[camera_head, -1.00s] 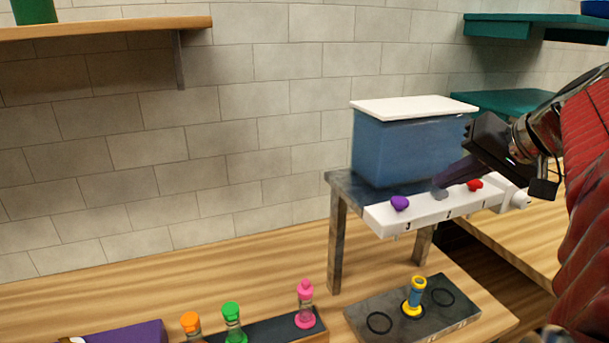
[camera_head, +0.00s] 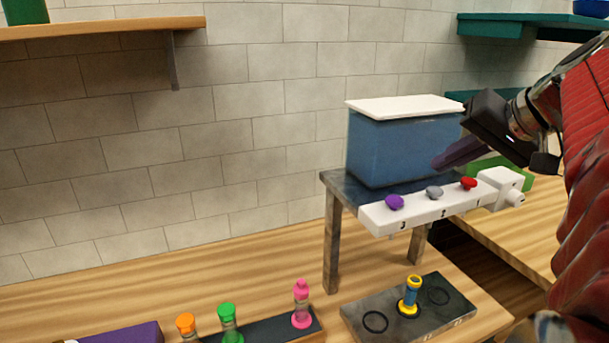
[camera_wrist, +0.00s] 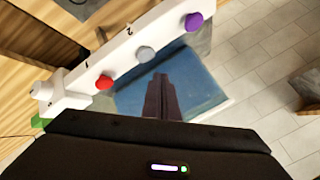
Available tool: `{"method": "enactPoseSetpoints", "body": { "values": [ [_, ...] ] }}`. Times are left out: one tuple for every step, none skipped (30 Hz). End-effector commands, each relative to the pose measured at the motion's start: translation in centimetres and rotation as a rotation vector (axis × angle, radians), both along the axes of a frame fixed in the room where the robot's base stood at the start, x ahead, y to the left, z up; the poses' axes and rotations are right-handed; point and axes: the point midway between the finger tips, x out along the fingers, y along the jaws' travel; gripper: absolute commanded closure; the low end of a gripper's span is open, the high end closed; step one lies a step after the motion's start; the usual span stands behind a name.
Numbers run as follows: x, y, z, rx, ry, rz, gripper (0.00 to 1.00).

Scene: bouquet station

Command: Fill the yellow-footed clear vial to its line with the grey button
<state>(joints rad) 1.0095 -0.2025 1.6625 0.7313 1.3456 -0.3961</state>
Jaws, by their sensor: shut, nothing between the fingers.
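The yellow-footed vial (camera_head: 411,293) stands upright on a grey plate (camera_head: 459,311), at the middle place between two black rings. Its body looks blue, with a yellow top; I cannot make out its line. The grey button (camera_head: 434,192) is the middle one on the white dispenser bar (camera_head: 416,214), above the number 2. It also shows in the wrist view (camera_wrist: 146,54). My gripper (camera_head: 437,164) is shut and empty. Its fingertips (camera_wrist: 160,78) are above and behind the bar, in front of the blue tank, apart from the grey button.
A purple button (camera_head: 394,202) and a red button (camera_head: 468,184) flank the grey one. The blue tank (camera_head: 385,150) with a white lid stands on a grey stand. Pink (camera_head: 301,304), green (camera_head: 229,325) and orange (camera_head: 187,324) vials stand at the front left.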

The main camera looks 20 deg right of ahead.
Motion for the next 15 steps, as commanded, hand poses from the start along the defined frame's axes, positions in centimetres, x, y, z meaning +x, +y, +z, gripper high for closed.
{"method": "enactPoseSetpoints", "body": {
  "values": [
    [0.0,0.0,0.4,-0.001,0.0,0.001,1.0],
    [0.0,0.0,0.6,-0.001,0.0,0.001,1.0],
    [0.0,0.0,0.9,0.0,0.001,0.001,1.0],
    [0.0,0.0,1.1,0.0,0.001,0.001,1.0],
    [0.0,0.0,1.3,0.0,0.001,0.001,1.0],
    [0.0,0.0,1.5,0.0,0.0,0.0,1.0],
    [0.0,0.0,1.8,0.0,0.0,0.0,1.0],
    [0.0,0.0,2.0,-0.001,0.0,0.001,1.0],
    [0.0,0.0,2.2,0.0,0.001,0.001,1.0],
    [0.0,0.0,2.4,0.0,0.001,0.001,1.0],
    [0.0,0.0,2.6,0.0,0.001,0.001,1.0],
    [0.0,0.0,2.8,0.0,0.001,0.001,1.0],
    [0.0,0.0,3.0,0.0,0.0,0.0,1.0],
    [0.0,0.0,3.0,0.0,0.0,0.0,1.0],
    [0.0,0.0,3.1,0.001,0.001,0.0,1.0]
  ]
}}
